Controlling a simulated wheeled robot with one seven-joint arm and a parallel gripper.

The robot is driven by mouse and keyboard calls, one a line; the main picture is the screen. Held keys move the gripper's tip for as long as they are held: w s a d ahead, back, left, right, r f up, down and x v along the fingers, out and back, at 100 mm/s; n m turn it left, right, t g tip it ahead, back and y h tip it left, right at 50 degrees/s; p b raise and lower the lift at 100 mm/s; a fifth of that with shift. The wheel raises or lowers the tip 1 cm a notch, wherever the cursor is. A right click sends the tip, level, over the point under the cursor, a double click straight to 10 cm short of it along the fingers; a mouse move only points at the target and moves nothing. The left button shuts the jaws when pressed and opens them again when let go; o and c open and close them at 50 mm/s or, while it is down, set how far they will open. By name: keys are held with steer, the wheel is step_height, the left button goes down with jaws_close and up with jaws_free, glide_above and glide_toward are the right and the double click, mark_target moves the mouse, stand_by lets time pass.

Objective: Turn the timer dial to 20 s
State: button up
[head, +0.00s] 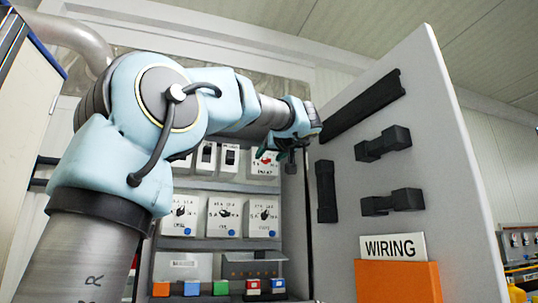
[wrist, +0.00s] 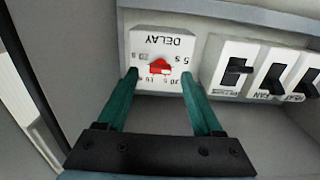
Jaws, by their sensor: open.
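The timer is a white module marked DELAY (wrist: 165,42) with a red dial (wrist: 159,67), upside down in the wrist view. Small time marks ring the dial; "5 s" reads at its right, the others are hard to read, and I cannot tell which mark the dial points to. In the head view the timer (head: 264,170) is at the upper right of the cabinet's modules, partly behind my arm. My gripper (wrist: 158,73) is open, with one green finger on each side of the dial and apart from it. My gripper also shows in the head view (head: 277,153).
Black rocker switches (wrist: 272,78) stand right of the timer in the wrist view. The open cabinet door (head: 440,120), with black handles and an orange WIRING pocket (head: 398,282), is close to my wrist's right.

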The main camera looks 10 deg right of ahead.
steer(key=shift+w, duration=0.55)
jaws_close()
